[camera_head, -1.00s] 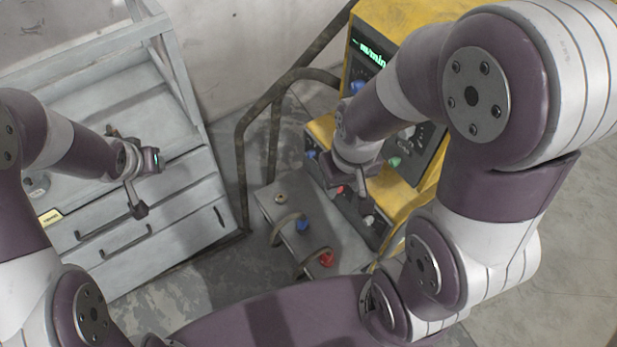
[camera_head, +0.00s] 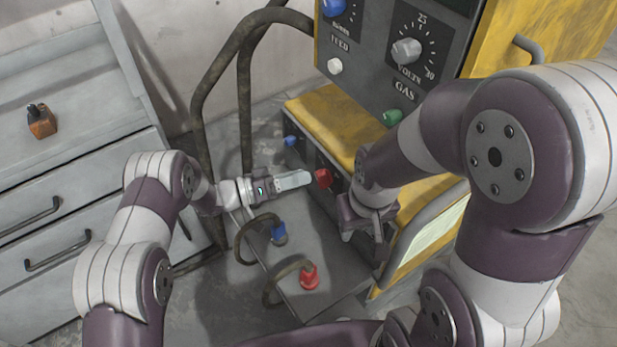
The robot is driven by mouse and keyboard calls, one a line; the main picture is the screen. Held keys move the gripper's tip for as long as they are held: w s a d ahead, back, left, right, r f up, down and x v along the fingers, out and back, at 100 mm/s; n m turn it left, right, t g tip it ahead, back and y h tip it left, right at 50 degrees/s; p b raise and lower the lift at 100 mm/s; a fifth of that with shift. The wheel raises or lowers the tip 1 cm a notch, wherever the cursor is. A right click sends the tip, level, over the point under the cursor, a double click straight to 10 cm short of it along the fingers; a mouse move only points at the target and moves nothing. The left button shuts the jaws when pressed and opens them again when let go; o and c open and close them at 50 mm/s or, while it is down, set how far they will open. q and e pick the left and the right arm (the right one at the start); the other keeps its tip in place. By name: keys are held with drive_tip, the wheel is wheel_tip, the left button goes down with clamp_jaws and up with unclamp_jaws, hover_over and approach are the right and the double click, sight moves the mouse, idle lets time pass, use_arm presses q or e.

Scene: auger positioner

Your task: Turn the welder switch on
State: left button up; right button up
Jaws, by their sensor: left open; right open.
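The welder (camera_head: 325,125) is a yellow machine with a dark control panel (camera_head: 368,50) at the top and a dark lower front. A red knob or switch (camera_head: 323,178) sits on that lower front; I cannot tell for certain that it is the welder switch. My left gripper (camera_head: 308,179) points right, with its fingertips close beside the red piece; contact is unclear. It is open, with its fingers overlapping in this view. My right gripper (camera_head: 370,232) is open and points down in front of the lower front, hiding part of it.
A blue knob (camera_head: 291,141) is left of the red piece. Blue (camera_head: 279,233) and red (camera_head: 309,276) cable plugs stand on the grey ledge below. A grey drawer cabinet (camera_head: 75,190) is at left, with a small orange object (camera_head: 41,121) on it. Bent pipe rails (camera_head: 245,100) stand between.

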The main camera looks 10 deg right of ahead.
sight(324, 178)
use_arm(q)
drive_tip(key=d, duration=0.3)
drive_tip(key=shift+w+d, duration=0.1)
drive_tip(key=shift+d, duration=0.05)
use_arm(e)
drive_tip(key=shift+d+f, duration=0.25)
drive_tip(key=shift+f, duration=0.05)
use_arm(q)
drive_tip(key=shift+d, duration=0.1)
clamp_jaws()
